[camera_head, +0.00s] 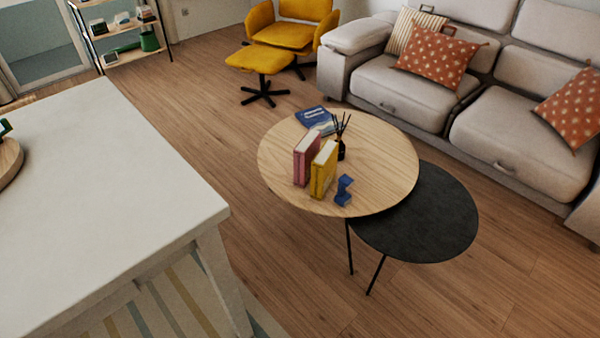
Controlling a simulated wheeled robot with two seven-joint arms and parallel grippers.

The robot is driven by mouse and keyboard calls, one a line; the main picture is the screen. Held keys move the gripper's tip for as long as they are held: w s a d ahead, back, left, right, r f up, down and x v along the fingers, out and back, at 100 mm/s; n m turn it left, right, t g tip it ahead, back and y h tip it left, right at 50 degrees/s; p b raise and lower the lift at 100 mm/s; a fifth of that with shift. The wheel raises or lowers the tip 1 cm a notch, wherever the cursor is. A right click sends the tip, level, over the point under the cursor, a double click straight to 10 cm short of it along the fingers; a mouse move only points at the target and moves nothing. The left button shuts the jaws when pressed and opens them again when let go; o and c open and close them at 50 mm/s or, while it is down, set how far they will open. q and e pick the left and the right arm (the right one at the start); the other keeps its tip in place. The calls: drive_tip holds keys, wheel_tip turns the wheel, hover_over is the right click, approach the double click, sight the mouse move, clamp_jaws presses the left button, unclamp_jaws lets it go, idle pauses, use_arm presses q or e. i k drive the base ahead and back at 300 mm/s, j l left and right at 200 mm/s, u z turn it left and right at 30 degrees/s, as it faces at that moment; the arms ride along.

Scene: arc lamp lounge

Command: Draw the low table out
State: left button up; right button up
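The low table (440,222) is round with a black top and thin dark legs. It sits lower than the round wooden table (385,165) and is partly tucked under its right front side, so part of the black top is hidden. Its right and front parts show clear and bare. Neither of my grippers shows in the head view.
The wooden table bears a red book (304,160), a yellow book (323,170), a blue object (343,190), a dark reed diffuser (341,150) and blue magazines (314,118). A grey sofa (395,95) stands behind. A white table (100,190) fills the left. Wood floor (430,300) in front is free.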

sight(438, 220)
drive_tip(key=z, duration=1.25)
drive_tip(key=i+l+u, duration=0.15)
drive_tip(key=l+u, duration=0.2)
drive_tip(key=i+l+u, duration=0.15)
drive_tip(key=l+u, duration=0.2)
drive_tip(key=i+l+u, duration=0.1)
drive_tip(key=l+u, duration=0.6)
